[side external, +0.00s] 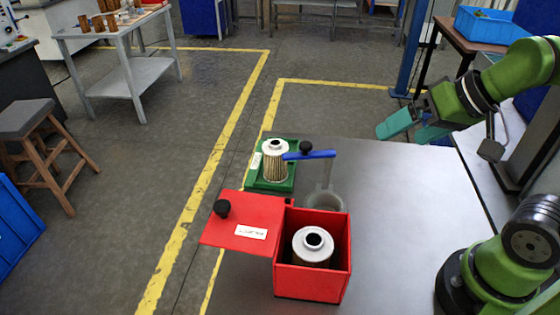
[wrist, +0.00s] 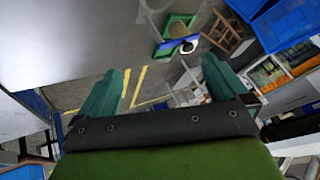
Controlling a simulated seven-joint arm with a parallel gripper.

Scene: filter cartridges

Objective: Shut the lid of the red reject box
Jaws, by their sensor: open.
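The red reject box (side external: 315,283) stands at the table's near edge in the side view. Its top is open, and a pale filter cartridge (side external: 313,245) stands inside. The red lid (side external: 245,222) lies out to the left of the box, level with its rim, with a black knob (side external: 222,208) and a white label on it. My gripper (side external: 410,131) is open and empty, high at the right, well apart from the box and lid. Its teal fingers are spread in the wrist view (wrist: 165,68). I cannot make out the red box in the wrist view.
A green tray (side external: 273,184) holds another cartridge (side external: 275,161). The grey table (side external: 400,200) is clear to the right of the box.

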